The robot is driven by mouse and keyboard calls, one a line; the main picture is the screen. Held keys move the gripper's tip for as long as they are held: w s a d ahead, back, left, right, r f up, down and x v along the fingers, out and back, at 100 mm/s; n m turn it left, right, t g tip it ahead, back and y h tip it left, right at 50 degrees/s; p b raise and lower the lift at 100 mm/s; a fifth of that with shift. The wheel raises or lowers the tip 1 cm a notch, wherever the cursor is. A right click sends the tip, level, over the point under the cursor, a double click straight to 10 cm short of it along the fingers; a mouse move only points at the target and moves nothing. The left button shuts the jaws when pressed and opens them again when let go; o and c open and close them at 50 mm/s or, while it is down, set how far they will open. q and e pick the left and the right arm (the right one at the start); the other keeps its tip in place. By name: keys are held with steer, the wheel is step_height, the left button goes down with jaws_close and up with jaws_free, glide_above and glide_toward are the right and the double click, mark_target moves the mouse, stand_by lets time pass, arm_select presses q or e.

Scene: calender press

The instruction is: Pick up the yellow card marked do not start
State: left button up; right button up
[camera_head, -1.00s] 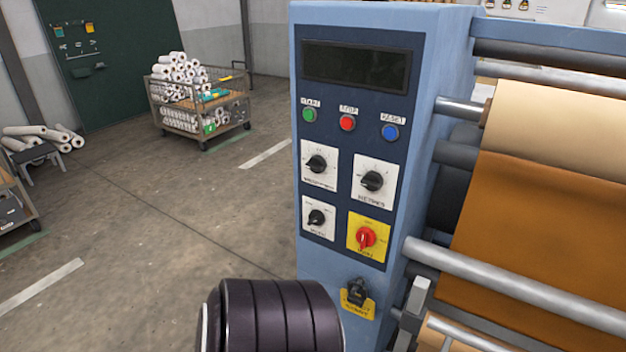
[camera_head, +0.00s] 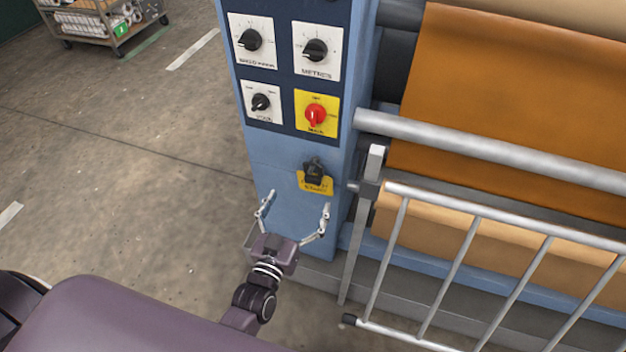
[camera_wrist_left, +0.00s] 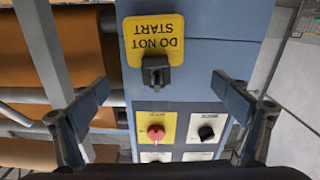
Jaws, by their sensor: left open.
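The yellow card (camera_head: 316,184) hangs on the blue machine column, below the red switch, behind a black knob or clip (camera_head: 314,169). In the left wrist view the card (camera_wrist_left: 153,32) reads "DO NOT START", upside down, with the black piece (camera_wrist_left: 155,70) over one edge. My left gripper (camera_head: 297,208) is open and empty, just below and in front of the card in the head view. In the left wrist view its two fingers (camera_wrist_left: 158,98) stand wide apart, with the black piece between them. My right gripper is not in view.
A red switch on a yellow plate (camera_head: 316,115) and several black dials sit above the card. A metal guard rail (camera_head: 470,235) and the rollers with orange sheet (camera_head: 500,110) are close on the right. Open floor (camera_head: 120,190) lies on the left.

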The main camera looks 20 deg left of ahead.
mark_target(312, 181)
arm_select(q)
steer(key=w, duration=0.4)
steer(key=w+d, duration=0.1)
steer(key=w, duration=0.1)
steer(key=shift+w+f+p, duration=0.1)
steer(key=shift+w+p, duration=0.25)
steer(key=shift+w, duration=0.05)
steer(key=c, duration=2.2)
steer(key=shift+r, duration=0.7)
steer(key=s+b, duration=0.1)
steer(key=s, duration=1.7)
steer(key=shift+a, duration=0.35)
